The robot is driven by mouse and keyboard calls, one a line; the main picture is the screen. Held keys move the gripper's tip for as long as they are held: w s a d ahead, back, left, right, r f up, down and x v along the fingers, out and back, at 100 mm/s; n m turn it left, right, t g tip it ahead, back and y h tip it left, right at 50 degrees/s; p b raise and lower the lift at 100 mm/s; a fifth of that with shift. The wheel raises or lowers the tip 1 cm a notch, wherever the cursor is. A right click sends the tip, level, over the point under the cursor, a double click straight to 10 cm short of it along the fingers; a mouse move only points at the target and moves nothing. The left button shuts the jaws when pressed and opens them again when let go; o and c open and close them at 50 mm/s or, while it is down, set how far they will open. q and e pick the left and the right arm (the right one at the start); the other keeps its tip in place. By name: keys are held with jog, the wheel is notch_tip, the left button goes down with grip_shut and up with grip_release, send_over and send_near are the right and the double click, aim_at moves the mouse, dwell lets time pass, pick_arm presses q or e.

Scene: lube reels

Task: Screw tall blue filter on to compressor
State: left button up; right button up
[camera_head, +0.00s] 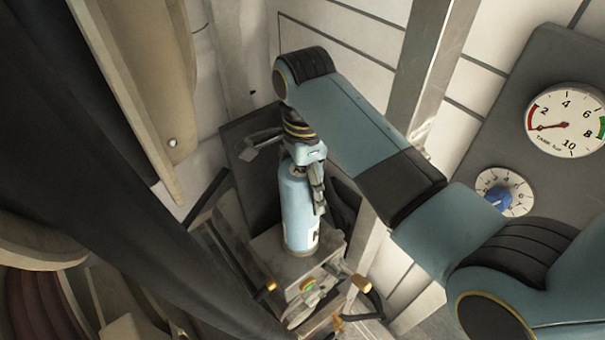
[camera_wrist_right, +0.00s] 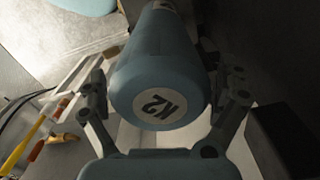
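The tall blue filter (camera_head: 297,215) is a light-blue cylinder, upright in the middle of the head view, its lower end at the top of a grey metal block (camera_head: 262,243), apparently on the compressor. In the right wrist view the filter (camera_wrist_right: 157,70) shows its near end with a white "K2" label. My right gripper (camera_head: 316,195) is over the filter's upper end. In the right wrist view the right gripper's fingers (camera_wrist_right: 160,92) lie on either side of the filter, very close to it; whether they press on it I cannot tell. My left gripper is not visible.
Yellow-tipped handles (camera_head: 359,284) stick out in front of the block. A grey panel with a pressure gauge (camera_head: 566,120) and a blue-knobbed dial (camera_head: 497,196) stands at the right. A metal post (camera_head: 432,60) rises behind my right arm. Space around the filter is tight.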

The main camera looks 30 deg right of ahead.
jog(key=c, duration=1.5)
jog(key=shift+o, duration=0.2)
jog(key=m, duration=0.4)
jog(key=shift+s, duration=0.1)
jog(key=shift+m, duration=0.6)
jog(key=m, duration=0.2)
jog(key=shift+m, duration=0.4)
jog(key=shift+s+a+f+m, duration=0.1)
jog(key=shift+m, duration=1.1)
